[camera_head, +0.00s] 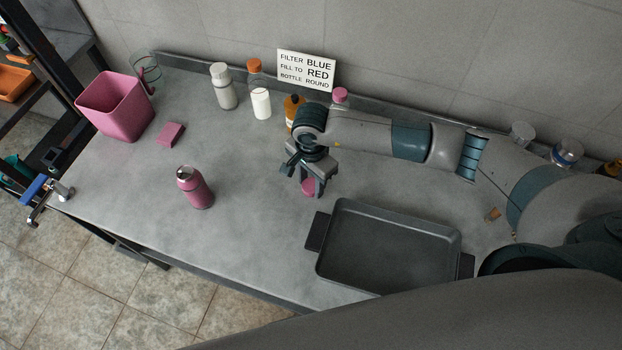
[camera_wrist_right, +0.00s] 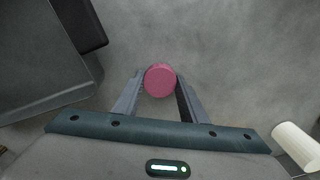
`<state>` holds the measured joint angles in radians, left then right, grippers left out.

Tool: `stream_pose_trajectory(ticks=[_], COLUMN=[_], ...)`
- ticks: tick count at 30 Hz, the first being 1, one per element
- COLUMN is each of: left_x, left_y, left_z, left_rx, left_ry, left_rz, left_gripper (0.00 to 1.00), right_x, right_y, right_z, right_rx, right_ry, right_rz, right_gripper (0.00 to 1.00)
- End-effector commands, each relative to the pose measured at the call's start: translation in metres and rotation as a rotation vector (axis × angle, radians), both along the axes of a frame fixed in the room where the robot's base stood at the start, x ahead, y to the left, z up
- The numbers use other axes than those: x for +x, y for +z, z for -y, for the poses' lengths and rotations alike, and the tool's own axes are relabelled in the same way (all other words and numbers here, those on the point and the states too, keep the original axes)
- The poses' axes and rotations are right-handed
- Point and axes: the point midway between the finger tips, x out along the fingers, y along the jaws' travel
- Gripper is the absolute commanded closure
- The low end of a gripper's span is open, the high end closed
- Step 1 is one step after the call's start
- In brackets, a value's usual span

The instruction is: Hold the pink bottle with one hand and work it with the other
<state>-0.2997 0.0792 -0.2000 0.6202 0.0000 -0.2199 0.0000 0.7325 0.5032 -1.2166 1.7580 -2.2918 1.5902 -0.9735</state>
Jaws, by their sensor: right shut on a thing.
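The pink bottle (camera_head: 197,190) stands upright on the grey counter, left of the middle in the head view, with a silvery rim and dark top. No gripper touches it. My right gripper (camera_head: 311,184) is well to its right, pointing down, shut on a small round pink piece (camera_head: 308,188) that looks like a cap. In the right wrist view this pink piece (camera_wrist_right: 160,80) shows as a disc between the fingertips (camera_wrist_right: 159,86). I cannot tell whether it rests on the counter. My left gripper is not in view.
A dark tray (camera_head: 390,245) lies right of the gripper. A pink bin (camera_head: 116,106) and a pink block (camera_head: 170,134) are at the left. White bottles (camera_head: 223,87), orange-capped bottles and a sign (camera_head: 306,70) stand along the back. Counter between bottle and gripper is clear.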

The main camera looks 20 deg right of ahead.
Motion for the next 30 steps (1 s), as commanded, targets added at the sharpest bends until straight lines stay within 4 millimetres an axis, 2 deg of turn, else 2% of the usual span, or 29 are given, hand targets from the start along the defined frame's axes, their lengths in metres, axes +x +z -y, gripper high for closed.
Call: stream_pose_trajectory(ticks=[10,11,13,27,30], left_x=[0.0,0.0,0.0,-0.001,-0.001], left_y=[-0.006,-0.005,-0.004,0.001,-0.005], left_z=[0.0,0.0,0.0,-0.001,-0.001], left_rx=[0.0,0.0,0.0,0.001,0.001], left_ry=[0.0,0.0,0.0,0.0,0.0], left_rz=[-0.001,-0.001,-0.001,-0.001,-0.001], left_gripper=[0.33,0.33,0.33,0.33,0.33], right_x=[0.0,0.0,0.0,0.0,0.001], right_y=[-0.004,-0.004,-0.003,0.002,0.007], right_z=[0.0,0.0,0.0,0.0,-0.001], right_rx=[0.0,0.001,0.001,0.001,0.002], right_ry=[0.0,0.0,0.0,0.0,0.001], right_rz=[0.0,0.0,0.0,0.0,0.002], right_gripper=[0.89,0.59,0.43,0.43,0.43])
